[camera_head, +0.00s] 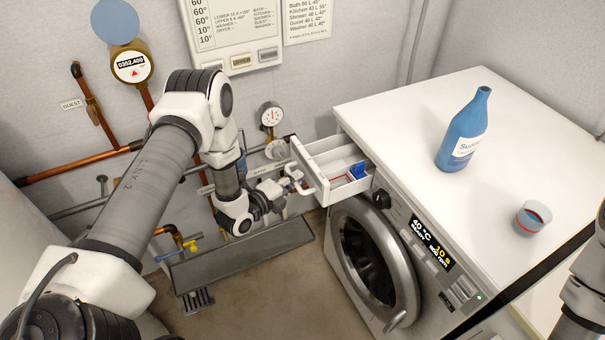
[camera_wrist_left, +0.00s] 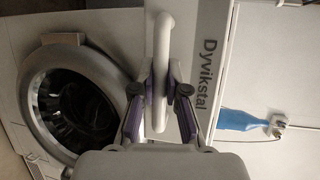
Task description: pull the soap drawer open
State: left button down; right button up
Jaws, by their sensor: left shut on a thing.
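The soap drawer (camera_head: 312,163) stands well out from the upper left of the washing machine's front, with its white compartments and a blue insert (camera_head: 358,170) showing. My left gripper (camera_head: 288,188) is at the drawer's front and shut on its white handle. In the left wrist view, the two fingers of the left gripper (camera_wrist_left: 160,88) close around the handle bar (camera_wrist_left: 163,35), beside the drawer front (camera_wrist_left: 205,55) lettered "Dyvikstal". My right gripper is out of view.
The washing machine (camera_head: 419,215) has its round door (camera_head: 370,262) below the drawer. A blue bottle (camera_head: 464,135) and a small cup (camera_head: 531,219) stand on its white top. Pipes, a gauge (camera_head: 271,115) and a grey trough (camera_head: 245,258) are near my left arm.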

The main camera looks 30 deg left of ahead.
pick_arm(q)
jog(key=c, duration=1.2)
grip_release()
jog(key=v, duration=1.2)
jog(key=shift+f, duration=0.1)
